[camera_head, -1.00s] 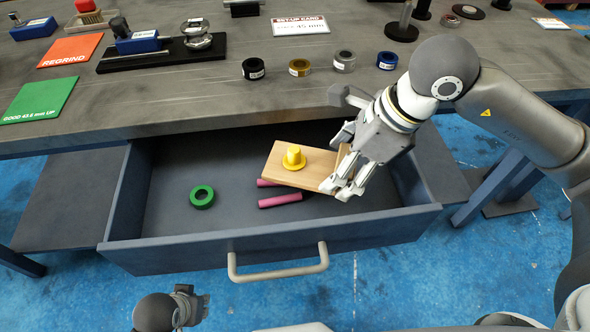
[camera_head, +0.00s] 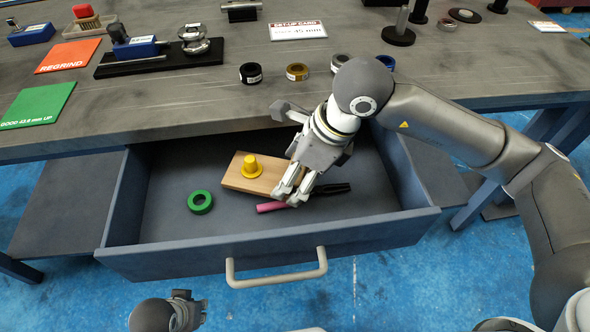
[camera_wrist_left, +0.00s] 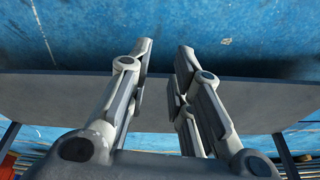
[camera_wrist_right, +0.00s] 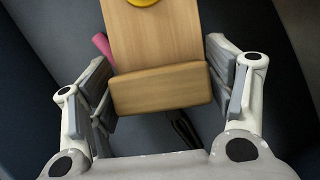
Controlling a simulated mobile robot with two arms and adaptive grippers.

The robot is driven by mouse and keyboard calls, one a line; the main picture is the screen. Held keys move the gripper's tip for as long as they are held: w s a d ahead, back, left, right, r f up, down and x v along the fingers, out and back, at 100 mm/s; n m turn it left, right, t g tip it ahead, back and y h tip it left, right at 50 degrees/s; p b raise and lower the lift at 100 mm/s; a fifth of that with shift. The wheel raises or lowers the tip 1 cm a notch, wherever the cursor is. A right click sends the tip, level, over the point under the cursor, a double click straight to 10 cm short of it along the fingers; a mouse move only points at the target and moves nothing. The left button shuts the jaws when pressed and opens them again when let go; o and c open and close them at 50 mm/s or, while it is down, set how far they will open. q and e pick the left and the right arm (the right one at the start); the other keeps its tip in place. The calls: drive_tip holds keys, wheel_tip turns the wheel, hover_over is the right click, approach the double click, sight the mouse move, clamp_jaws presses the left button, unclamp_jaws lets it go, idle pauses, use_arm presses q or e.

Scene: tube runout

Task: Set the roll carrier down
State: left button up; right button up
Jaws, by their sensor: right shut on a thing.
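The roll carrier, a wooden board (camera_head: 232,182) with a yellow flanged plug (camera_head: 251,168) on it, is in the open drawer, over the pink-handled tool. My right gripper (camera_head: 288,192) is shut on the board's right end. In the right wrist view the carrier's end block (camera_wrist_right: 162,90) sits between the two fingers, and the yellow plug is cut off at the top. I cannot tell whether the board's underside rests on the drawer floor. My left gripper (camera_wrist_left: 165,65) is empty, its fingers apart, over the floor in front of the drawer.
The drawer (camera_head: 300,238) also holds a green ring (camera_head: 200,202) at left and the tool with pink handle (camera_head: 270,207), partly covered. Several tape rolls, including a black one (camera_head: 251,74), stand on the bench (camera_head: 180,105) behind.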

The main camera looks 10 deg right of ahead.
use_arm(q)
drive_tip(key=shift+r, duration=0.15)
use_arm(e)
drive_tip(key=shift+f, duration=0.15)
drive_tip(key=o, duration=0.8)
use_arm(q)
drive_tip(key=shift+v, duration=0.95)
drive_tip(key=shift+w+a, duration=0.1)
drive_tip(key=shift+w, duration=0.05)
